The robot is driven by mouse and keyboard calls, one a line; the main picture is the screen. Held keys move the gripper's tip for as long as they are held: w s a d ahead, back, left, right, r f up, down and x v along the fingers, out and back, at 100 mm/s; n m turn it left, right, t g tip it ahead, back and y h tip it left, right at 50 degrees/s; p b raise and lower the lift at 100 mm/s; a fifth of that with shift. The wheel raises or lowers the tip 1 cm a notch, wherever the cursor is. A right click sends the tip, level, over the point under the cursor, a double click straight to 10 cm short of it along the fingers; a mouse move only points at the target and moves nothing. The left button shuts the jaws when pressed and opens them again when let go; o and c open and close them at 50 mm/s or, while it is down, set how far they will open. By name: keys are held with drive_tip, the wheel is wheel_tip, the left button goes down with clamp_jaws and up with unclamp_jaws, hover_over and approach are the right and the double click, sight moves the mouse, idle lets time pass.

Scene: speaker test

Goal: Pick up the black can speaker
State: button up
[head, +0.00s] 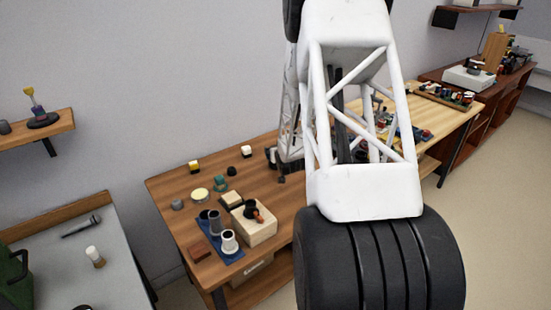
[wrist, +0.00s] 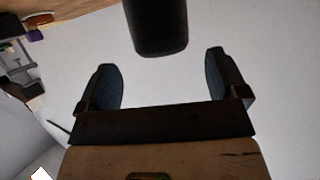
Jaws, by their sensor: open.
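A black can-shaped cylinder (wrist: 158,28), which looks like the black can speaker, shows at the top middle of the wrist view. Its upper part is cut off by the frame edge. My gripper (wrist: 159,58) is open, with one finger on each side of the picture. The cylinder's near end lies just beyond the fingertips, roughly centred between them, and neither finger appears to touch it. In the head view my white arm covers much of the workbench, and I cannot clearly make out the gripper or the speaker there.
The wooden workbench (head: 170,190) holds several small items, among them a light wooden block (head: 262,232), a blue mat (head: 236,254) with cylinders on it, and a reddish-brown block (head: 199,250). A grey-topped table (head: 60,265) stands at the left. A wall shelf (head: 62,124) hangs above it.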

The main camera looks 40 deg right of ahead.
drive_tip(key=shift+x, duration=1.35)
drive_tip(key=shift+w+d+f, duration=0.2)
drive_tip(key=shift+w+f, duration=0.35)
drive_tip(key=shift+w, duration=0.25)
drive_tip(key=c, duration=1.2)
